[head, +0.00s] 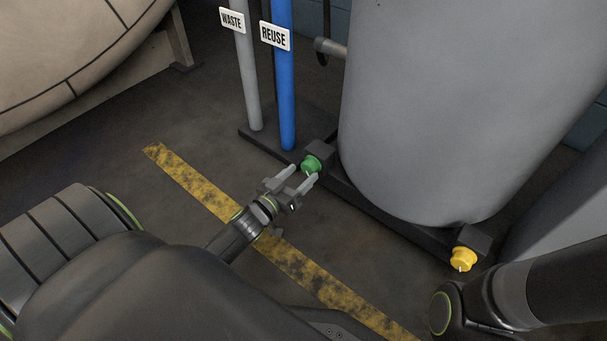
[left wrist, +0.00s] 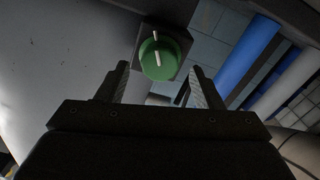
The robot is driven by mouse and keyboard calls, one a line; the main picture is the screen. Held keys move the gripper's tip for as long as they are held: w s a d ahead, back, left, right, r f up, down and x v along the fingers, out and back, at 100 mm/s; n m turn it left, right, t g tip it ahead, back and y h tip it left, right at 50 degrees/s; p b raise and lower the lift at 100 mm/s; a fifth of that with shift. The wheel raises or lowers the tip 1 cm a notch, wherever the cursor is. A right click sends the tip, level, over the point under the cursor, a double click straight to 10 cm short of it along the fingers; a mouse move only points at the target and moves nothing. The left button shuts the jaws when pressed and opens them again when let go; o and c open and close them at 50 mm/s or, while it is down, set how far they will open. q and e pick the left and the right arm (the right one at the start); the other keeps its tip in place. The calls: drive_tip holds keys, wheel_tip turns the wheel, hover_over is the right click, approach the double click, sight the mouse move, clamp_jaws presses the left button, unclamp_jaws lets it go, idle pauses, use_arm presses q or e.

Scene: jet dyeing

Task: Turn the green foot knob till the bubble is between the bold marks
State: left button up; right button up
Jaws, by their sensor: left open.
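The green foot knob (head: 311,164) sits on a dark block at the base of the grey tank (head: 440,110). A pale pointer line marks its face. In the left wrist view the knob (left wrist: 158,60) lies just beyond the fingertips, between their lines. My left gripper (head: 301,181) is open in front of the knob, its fingers pointing at it; it also shows in the left wrist view (left wrist: 160,80). I cannot tell whether a fingertip touches the knob. My right gripper is not in view. No bubble or bold marks show in either view.
A yellow knob (head: 463,259) sits at the tank base's right end. The blue REUSE pipe (head: 284,90) and grey WASTE pipe (head: 247,75) rise left of the green knob. A worn yellow floor stripe (head: 190,178) crosses the open floor.

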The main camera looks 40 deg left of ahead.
use_arm(q)
drive_tip(key=shift+w+d, duration=0.1)
drive_tip(key=shift+w, duration=1)
